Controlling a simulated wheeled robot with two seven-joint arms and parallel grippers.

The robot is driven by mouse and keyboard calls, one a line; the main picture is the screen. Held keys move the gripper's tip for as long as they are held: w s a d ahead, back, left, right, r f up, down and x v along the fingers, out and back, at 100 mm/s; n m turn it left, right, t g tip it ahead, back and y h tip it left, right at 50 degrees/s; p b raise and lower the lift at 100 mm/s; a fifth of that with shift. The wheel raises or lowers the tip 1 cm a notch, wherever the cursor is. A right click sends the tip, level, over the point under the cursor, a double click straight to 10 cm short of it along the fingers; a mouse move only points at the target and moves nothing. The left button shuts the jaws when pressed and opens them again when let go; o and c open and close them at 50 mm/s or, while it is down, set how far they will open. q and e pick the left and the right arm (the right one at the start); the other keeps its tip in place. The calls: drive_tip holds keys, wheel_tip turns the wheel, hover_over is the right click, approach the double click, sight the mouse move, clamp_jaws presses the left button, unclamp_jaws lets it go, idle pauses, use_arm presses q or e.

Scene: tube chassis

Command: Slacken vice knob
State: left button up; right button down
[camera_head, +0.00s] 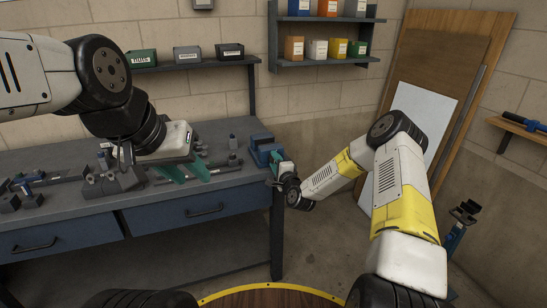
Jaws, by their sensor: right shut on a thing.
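A blue vice (264,148) stands at the right end of the grey workbench (235,128). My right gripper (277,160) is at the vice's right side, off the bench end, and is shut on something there. That is most likely the vice knob, but the gripper hides it and the contact is too small to make out. A teal finger shows beside the vice. My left gripper (190,171) is above the middle of the bench, teal fingers pointing down and to the right. Its fingers are apart with nothing visible between them.
A long dark tube assembly (195,172) and several metal blocks and clamps lie on the bench. Two blue drawers (205,208) are below. Bins stand on wall shelves behind. Boards (440,70) lean on the wall at right. A blue stand (458,225) is on the floor.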

drive_tip(key=n, duration=0.4)
drive_tip(key=shift+f+n, duration=0.1)
drive_tip(key=shift+n, duration=0.2)
drive_tip(key=n, duration=0.4)
drive_tip(key=shift+n, duration=0.3)
drive_tip(key=shift+w+d+f+n, duration=0.1)
drive_tip(key=shift+n, duration=2.2)
drive_tip(key=shift+d+n, duration=0.1)
drive_tip(key=shift+n, duration=2.2)
drive_tip(key=c, duration=0.9)
unclamp_jaws()
drive_tip(key=shift+f, duration=0.1)
drive_tip(key=v, duration=0.7)
drive_tip(key=shift+s, duration=0.35)
